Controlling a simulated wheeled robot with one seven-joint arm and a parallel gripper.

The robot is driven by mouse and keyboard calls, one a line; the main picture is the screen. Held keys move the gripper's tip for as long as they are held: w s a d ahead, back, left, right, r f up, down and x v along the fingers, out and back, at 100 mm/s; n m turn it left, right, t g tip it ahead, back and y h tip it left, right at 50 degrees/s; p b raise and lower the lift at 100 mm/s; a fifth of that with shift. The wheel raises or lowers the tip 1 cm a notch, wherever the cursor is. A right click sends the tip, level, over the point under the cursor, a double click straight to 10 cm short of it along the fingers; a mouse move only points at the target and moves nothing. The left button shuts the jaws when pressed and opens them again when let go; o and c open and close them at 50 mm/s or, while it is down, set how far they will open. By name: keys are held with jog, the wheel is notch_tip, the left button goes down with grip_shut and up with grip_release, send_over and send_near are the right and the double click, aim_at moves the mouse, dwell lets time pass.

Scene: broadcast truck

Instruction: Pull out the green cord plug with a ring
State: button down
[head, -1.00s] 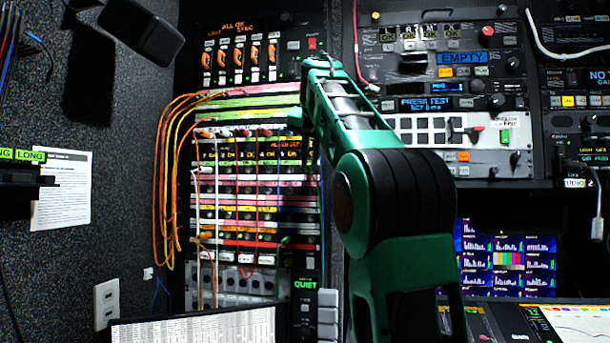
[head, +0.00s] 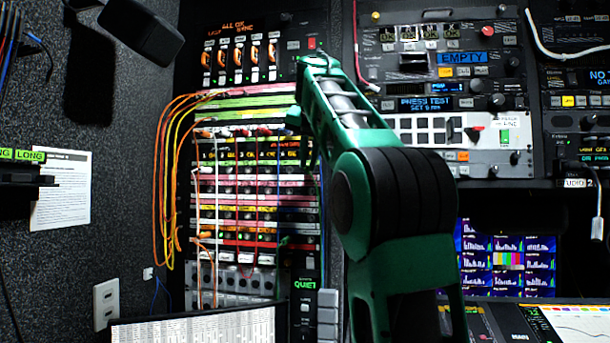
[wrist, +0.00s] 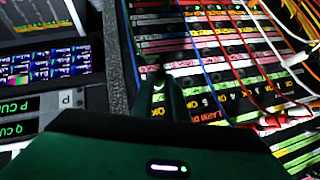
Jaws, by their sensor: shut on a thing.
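The patch bay (head: 206,192) is a rack of coloured label strips with plugs and cords. My gripper (head: 297,122) is at its upper right edge, in front of the rack, mostly hidden by my own arm in the head view. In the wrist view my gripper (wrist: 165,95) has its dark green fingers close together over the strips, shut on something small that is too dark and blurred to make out. A small green piece (head: 285,240) shows low on the right of the bay; I cannot tell whether it is the green cord plug or whether it has a ring.
Orange and yellow cords (head: 166,180) loop down the left of the bay. A keypad panel (head: 425,130) and a multi-picture monitor (head: 507,260) are to the right.

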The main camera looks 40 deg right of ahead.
jog(key=shift+s+a, duration=0.7)
jog(key=shift+a, duration=0.3)
dwell(1.2)
jog(key=shift+s+a, duration=0.5)
jog(key=shift+a, duration=0.2)
jog(key=shift+s+a, duration=0.5)
jog(key=shift+a, duration=0.15)
jog(key=shift+s+a+f, duration=0.1)
jog(key=shift+s+a, duration=0.8)
jog(key=shift+a, duration=0.3)
